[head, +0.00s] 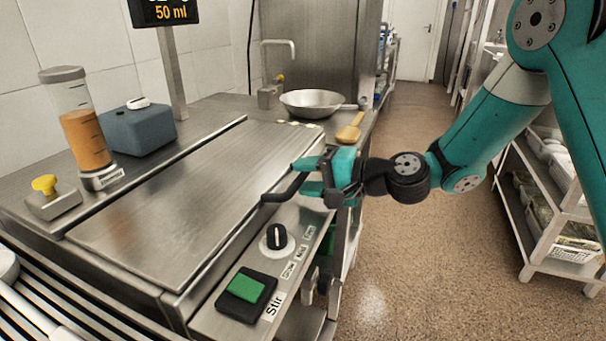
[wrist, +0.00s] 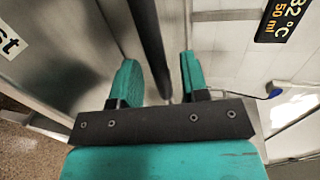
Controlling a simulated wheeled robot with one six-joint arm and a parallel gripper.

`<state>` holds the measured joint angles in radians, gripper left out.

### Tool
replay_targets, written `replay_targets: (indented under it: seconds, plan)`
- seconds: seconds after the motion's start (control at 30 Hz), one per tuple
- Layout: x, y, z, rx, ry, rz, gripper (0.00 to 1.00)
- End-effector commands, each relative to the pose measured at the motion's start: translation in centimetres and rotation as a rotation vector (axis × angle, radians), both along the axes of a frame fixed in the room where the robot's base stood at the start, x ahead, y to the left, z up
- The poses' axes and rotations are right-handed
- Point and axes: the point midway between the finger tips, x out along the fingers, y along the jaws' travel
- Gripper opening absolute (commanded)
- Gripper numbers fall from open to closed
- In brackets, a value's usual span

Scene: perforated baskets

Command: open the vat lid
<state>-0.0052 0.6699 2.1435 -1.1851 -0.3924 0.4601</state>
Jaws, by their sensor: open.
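The vat lid (head: 165,190) is a flat steel plate lying closed on the counter. A dark bar handle (head: 283,193) sticks out at its front right side. My gripper (head: 302,177) is at the handle with its teal fingers apart. In the wrist view the dark handle bar (wrist: 150,45) runs between the two open fingers of my gripper (wrist: 158,72). The bar looks closer to the left finger; I cannot tell if it touches. The inside of the vat is hidden under the lid.
A knob (head: 277,237) and a green Stir button (head: 246,288) sit on the front panel below the handle.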

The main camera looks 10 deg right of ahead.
Motion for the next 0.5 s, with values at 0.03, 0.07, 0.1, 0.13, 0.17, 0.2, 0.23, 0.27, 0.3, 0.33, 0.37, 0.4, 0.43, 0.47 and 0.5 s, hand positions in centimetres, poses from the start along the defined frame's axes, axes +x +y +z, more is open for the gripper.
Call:
replay_targets:
  seconds: [0.03,0.07,0.1,0.13,0.17,0.2,0.23,0.27,0.3,0.33,0.37,0.4,0.43,0.47,0.5]
  plan:
    - [0.16,0.45,-0.05,-0.001,-0.001,0.002,0.41]
    - [0.25,0.58,-0.1,0.0,0.0,0.002,0.41]
    - [0.35,0.72,-0.15,0.0,0.0,0.001,0.41]
    - [0.4,0.79,-0.17,0.0,0.0,0.0,0.41]
    - [0.44,0.84,-0.18,0.001,0.0,0.0,0.41]
    - [0.46,0.89,-0.2,0.001,0.0,0.0,0.41]
    - [0.48,0.89,-0.2,0.001,-0.001,-0.001,0.41]
    - [0.48,0.9,-0.2,0.001,-0.001,-0.001,0.41]
    - [0.47,0.89,-0.21,0.001,-0.001,-0.001,0.41]
    - [0.47,0.88,-0.21,0.001,-0.001,-0.001,0.41]
    - [0.47,0.88,-0.21,0.001,-0.001,-0.001,0.41]
    - [0.47,0.87,-0.21,0.0,0.0,0.0,0.41]
    - [0.47,0.87,-0.21,0.0,0.0,0.0,0.37]
    - [0.46,0.86,-0.21,0.0,0.0,0.0,0.3]
    - [0.45,0.87,-0.21,0.0,0.0,0.0,0.21]
